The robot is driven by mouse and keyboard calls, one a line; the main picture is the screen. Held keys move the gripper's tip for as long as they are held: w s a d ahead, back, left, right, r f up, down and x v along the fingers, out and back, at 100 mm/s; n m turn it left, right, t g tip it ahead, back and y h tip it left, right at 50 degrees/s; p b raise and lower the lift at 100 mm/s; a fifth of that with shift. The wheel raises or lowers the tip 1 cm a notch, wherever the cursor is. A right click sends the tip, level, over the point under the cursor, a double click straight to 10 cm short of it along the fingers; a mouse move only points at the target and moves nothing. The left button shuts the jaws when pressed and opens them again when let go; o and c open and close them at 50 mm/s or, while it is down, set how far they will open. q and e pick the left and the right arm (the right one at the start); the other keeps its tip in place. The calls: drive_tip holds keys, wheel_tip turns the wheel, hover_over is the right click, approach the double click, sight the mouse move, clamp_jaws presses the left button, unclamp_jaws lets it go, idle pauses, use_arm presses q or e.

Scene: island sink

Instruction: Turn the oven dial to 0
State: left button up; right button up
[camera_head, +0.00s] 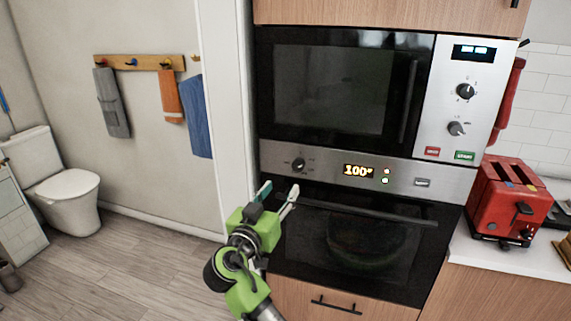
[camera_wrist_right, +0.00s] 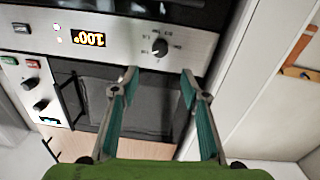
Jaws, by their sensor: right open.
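The oven dial (camera_head: 298,165) is a black round knob on the left of the oven's silver control panel. The lit display (camera_head: 359,171) beside it reads 100°. My right gripper (camera_head: 278,190) is open and empty, just in front of and slightly below-left of the dial in the head view. In the right wrist view, where the scene appears upside down, the dial (camera_wrist_right: 160,47) lies just beyond and between the two fingertips (camera_wrist_right: 157,75), apart from them. The display (camera_wrist_right: 88,38) also shows there. My left gripper is not in view.
A microwave (camera_head: 335,90) with two dials, a red button and a green button sits above the oven. The oven door (camera_head: 400,255) with its bar handle (camera_head: 350,210) is below the panel. A red toaster (camera_head: 508,200) stands on the counter at right. Open floor lies at left.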

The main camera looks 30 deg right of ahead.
sight(297, 167)
drive_tip(key=p+x, duration=0.3)
drive_tip(key=x, duration=0.7)
drive_tip(key=shift+w+d+r, duration=0.1)
drive_tip(key=shift+p+x, duration=0.4)
drive_tip(key=shift+x, duration=0.35)
drive_tip(key=c, duration=1.1)
